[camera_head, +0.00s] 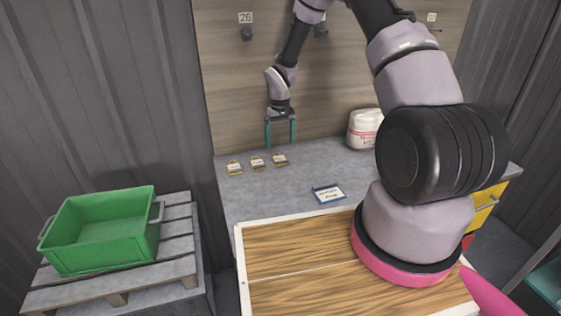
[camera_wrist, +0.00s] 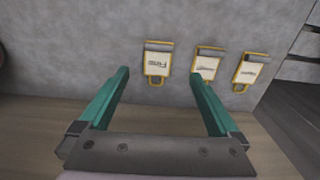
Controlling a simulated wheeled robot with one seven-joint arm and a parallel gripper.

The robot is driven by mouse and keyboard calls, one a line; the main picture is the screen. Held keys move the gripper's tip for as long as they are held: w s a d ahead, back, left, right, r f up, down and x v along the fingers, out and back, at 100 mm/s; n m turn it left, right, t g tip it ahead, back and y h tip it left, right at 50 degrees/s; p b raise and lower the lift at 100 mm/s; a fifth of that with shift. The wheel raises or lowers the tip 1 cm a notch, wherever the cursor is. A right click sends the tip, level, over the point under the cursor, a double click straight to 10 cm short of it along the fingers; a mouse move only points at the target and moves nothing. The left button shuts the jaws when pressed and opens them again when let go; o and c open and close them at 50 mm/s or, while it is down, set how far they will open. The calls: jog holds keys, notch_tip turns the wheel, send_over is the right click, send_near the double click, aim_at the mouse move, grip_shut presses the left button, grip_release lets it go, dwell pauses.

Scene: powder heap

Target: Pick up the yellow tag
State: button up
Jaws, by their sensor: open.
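Three small tags with yellow edges and pale printed labels lie in a row on the grey counter. In the head view they are a left tag (camera_head: 234,168), a middle tag (camera_head: 257,162) and a right tag (camera_head: 280,160). The wrist view shows them as a left one (camera_wrist: 158,64), a middle one (camera_wrist: 207,65) and a right one (camera_wrist: 249,73). I cannot tell which one the task means. My gripper (camera_head: 281,133) points down near the back wall, open and empty, apart from the tags. Its teal fingers (camera_wrist: 160,78) show in the wrist view.
A blue-edged sign (camera_head: 328,195) lies on the grey counter (camera_head: 260,205). A white bag (camera_head: 363,128) stands at the back right. A green crate (camera_head: 105,232) sits on a pallet at left. Hooks (camera_head: 247,34) are on the wooden back wall.

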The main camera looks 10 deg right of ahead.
aim_at(281, 155)
jog(key=f, duration=0.7)
jog(key=shift+d+f, duration=0.1)
jog(key=shift+d, duration=0.1)
jog(key=c, duration=1.4)
jog(key=shift+s+d+r, duration=0.15)
jog(key=shift+s+r, duration=1.2)
jog(key=shift+r, duration=2)
jog(key=shift+s+d+r, duration=0.15)
jog(key=shift+s+r, duration=1.2)
jog(key=shift+r, duration=2)
jog(key=shift+s+d+r, duration=0.15)
jog(key=shift+s+r, duration=1.2)
jog(key=shift+r, duration=2)
